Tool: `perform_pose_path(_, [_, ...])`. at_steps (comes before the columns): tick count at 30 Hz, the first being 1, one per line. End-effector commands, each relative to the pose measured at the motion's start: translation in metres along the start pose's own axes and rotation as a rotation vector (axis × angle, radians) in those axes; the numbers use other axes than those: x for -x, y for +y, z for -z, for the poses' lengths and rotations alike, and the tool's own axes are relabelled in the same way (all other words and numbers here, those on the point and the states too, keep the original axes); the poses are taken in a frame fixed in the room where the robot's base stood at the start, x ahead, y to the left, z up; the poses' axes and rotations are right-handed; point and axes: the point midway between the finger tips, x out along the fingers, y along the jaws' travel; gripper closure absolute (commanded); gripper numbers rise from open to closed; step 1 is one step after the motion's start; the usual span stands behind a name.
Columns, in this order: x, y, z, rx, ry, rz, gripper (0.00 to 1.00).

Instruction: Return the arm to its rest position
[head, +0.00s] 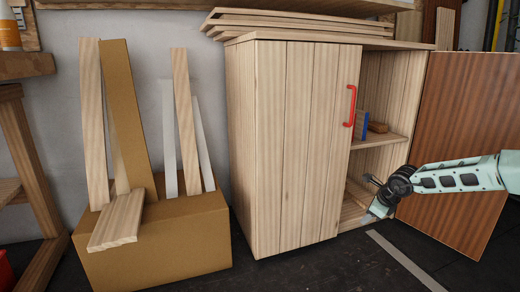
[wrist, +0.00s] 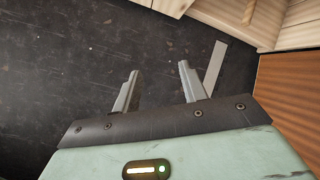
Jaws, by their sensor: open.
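My gripper (head: 374,212) is at the right in the head view, low in front of the open side of a wooden cabinet (head: 296,150). In the wrist view my gripper (wrist: 158,84) shows two fingers spread apart with nothing between them, over the dark floor (wrist: 70,60). My arm reaches in from the right edge, in front of the open brown door (head: 462,150).
The cabinet's left door with a red handle (head: 350,106) is shut. Small blocks (head: 377,127) lie on its shelf. A cardboard box (head: 165,245) with planks stands at the left. A pale strip (head: 405,262) lies on the floor.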

Motion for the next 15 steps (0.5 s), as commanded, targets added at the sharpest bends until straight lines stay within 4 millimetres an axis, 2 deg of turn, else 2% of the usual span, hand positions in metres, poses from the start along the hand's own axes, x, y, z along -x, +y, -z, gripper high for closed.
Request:
perform_pose_path(1, [0.017,0.006,-0.029,0.098,-0.020,0.027,0.57])
perform_pose_path(5, [0.057,0.035,-0.103,0.392,-0.094,0.098,0.57])
perform_pose_path(6, [0.069,0.048,-0.124,0.486,-0.121,0.114,0.57])
perform_pose_path(9, [0.102,0.085,-0.172,0.715,-0.191,0.141,0.57])
perform_pose_path(11, [0.124,0.111,-0.197,0.853,-0.235,0.149,0.57])
perform_pose_path(15, [0.176,0.180,-0.240,1.176,-0.338,0.141,0.57])
